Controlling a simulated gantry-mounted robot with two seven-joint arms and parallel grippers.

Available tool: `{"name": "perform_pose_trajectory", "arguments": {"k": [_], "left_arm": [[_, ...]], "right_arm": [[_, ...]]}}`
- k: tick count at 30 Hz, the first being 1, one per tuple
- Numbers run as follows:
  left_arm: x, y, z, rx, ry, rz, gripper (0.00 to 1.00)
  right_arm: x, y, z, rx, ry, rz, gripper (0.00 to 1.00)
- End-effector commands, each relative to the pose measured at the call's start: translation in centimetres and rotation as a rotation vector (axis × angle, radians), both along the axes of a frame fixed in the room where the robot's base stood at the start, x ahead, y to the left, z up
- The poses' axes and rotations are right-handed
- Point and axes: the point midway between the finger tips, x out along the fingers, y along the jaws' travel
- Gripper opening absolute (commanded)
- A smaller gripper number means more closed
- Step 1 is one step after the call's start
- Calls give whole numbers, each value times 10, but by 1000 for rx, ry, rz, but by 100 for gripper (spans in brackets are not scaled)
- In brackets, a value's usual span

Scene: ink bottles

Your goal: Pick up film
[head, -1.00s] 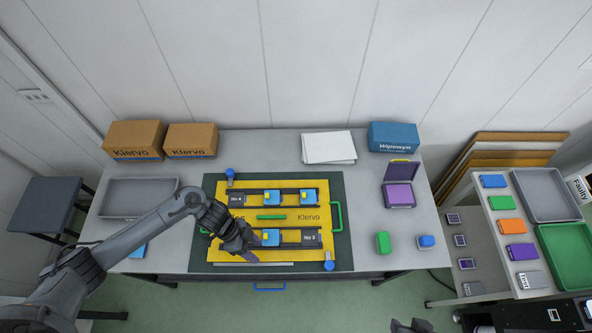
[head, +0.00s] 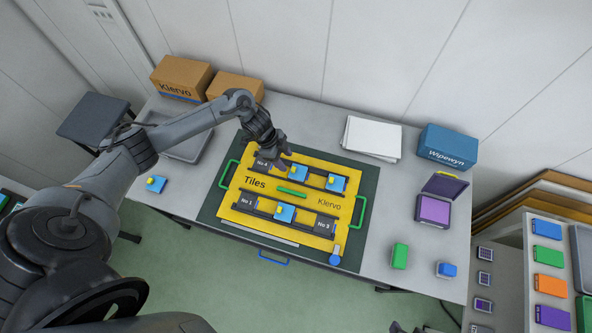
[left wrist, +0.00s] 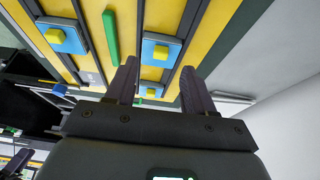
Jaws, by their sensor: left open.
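A yellow board (head: 257,199) marked Tiles and Klervo lies on a dark green mat, with two dark rails. The far rail holds two blue tiles with yellow blocks, the left one (head: 298,172) and the right one (head: 336,183). The near rail holds another blue tile (head: 285,213). I cannot tell any film apart on them. My left gripper (head: 277,157) is over the far rail near the No 4 mark. In the left wrist view its fingers (left wrist: 160,91) are apart, with a tile (left wrist: 151,89) showing between them. A dark part at the bottom edge may be my right gripper (head: 397,327).
A green block (head: 400,256), a blue block (head: 446,270) and an open purple box (head: 434,209) stand right. White sheets (head: 371,138), cartons (head: 181,79) and a blue box (head: 447,146) stand at the back.

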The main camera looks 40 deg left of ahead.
Motion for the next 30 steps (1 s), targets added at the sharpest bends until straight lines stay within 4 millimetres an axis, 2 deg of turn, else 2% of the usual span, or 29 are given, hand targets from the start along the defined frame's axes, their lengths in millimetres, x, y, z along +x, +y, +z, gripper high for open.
{"name": "perform_pose_trajectory", "arguments": {"k": [5,15,24,30], "left_arm": [[2,-4,-11,-2,2,0,53],[9,-15,-47,0,0,1,53],[9,-17,-50,0,0,-1,53],[9,-17,-50,0,0,-1,23]], "right_arm": [[0,-2,1,-9,-1,5,43],[0,-3,2,-11,-2,6,43],[1,-1,2,-5,-2,2,43],[1,0,2,0,-1,-1,43]]}}
